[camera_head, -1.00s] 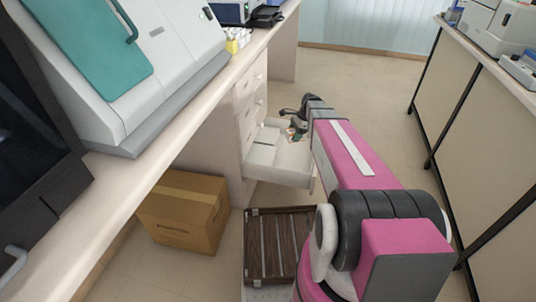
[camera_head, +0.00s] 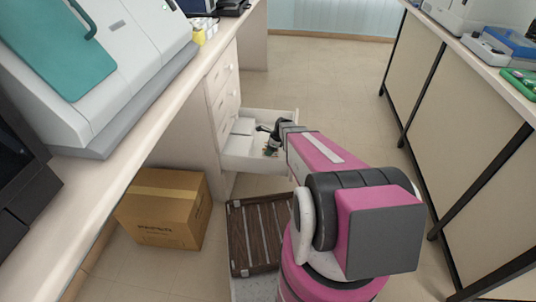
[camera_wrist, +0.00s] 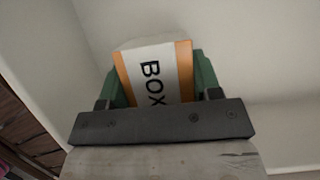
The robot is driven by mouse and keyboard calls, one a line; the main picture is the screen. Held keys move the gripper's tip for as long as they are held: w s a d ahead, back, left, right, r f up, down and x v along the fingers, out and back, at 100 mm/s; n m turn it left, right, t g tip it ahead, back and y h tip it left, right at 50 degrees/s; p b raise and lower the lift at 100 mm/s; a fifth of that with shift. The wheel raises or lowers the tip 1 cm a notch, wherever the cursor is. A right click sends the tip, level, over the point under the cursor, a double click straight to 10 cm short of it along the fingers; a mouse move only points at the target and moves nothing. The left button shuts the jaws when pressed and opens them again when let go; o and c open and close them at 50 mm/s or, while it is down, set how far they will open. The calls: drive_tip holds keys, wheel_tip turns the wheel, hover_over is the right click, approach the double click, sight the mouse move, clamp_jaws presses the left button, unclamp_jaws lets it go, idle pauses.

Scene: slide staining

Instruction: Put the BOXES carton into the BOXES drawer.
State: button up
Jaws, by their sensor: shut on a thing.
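The BOXES carton (camera_wrist: 155,75) is white with orange edges and a black label, of which "BOX" shows in the wrist view. My gripper (camera_wrist: 158,85) is shut on it, with a green finger on each side. In the head view, my gripper (camera_head: 274,138) is at the open drawer (camera_head: 255,165) of the white cabinet, over or inside its tray; the exact height is hard to tell. The carton is too small to make out surely there. The drawer's label is not visible. Pale shapes (camera_head: 242,127) lie in the drawer's left part.
A cardboard box (camera_head: 165,210) stands on the floor under the left counter. A brown slatted crate (camera_head: 258,235) is in front of the drawer, beside my arm. Closed drawers (camera_head: 222,90) are above the open one. A long counter (camera_head: 455,110) runs along the right; the floor between is clear.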

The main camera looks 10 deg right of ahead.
drive_tip(key=shift+f, duration=1.95)
drive_tip(key=shift+f, duration=0.1)
drive_tip(key=o, duration=1)
